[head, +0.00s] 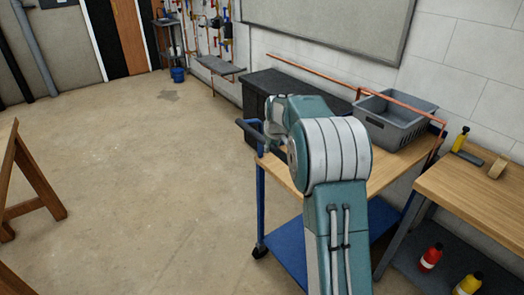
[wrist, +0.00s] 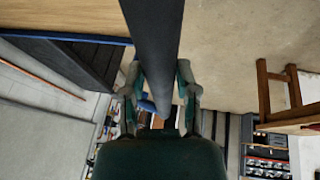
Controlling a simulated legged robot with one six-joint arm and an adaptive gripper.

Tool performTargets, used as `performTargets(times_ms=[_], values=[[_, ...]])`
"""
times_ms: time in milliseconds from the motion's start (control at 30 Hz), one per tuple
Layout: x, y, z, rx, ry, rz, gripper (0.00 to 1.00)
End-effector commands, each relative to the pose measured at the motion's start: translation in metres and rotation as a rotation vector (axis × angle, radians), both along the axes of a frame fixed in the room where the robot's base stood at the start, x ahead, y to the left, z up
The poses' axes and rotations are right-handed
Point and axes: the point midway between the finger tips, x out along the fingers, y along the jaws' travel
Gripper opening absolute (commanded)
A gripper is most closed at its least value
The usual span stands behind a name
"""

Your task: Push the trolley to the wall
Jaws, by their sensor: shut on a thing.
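The trolley has a wooden top (head: 385,172), blue legs and a blue lower shelf (head: 290,250). It stands beside the wall (head: 465,60), on the right side of the head view. Its dark handle bar (head: 249,133) sticks out at the left end. My gripper (wrist: 160,88) is shut on this bar (wrist: 153,35), which runs between the two fingers in the wrist view. In the head view my arm hides most of the gripper and part of the trolley top. A grey basket (head: 390,125) sits on the top.
A black cabinet (head: 262,90) stands against the wall beyond the trolley. Copper pipe (head: 310,72) runs along the wall. A workbench (head: 475,195) with bottles is close at the right. A wooden trestle (head: 35,175) stands at the left. The concrete floor (head: 150,170) between is clear.

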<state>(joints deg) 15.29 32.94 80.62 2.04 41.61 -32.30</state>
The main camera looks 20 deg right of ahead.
Motion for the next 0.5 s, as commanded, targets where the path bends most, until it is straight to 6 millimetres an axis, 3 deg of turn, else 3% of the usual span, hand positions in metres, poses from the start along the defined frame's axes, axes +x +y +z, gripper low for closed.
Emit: performTargets(times_ms=[200,500], values=[[0.01,-0.044,-0.003,0.003,0.0,-0.003,0.0],[0.017,-0.071,-0.003,0.004,-0.001,0.0,0.0]])
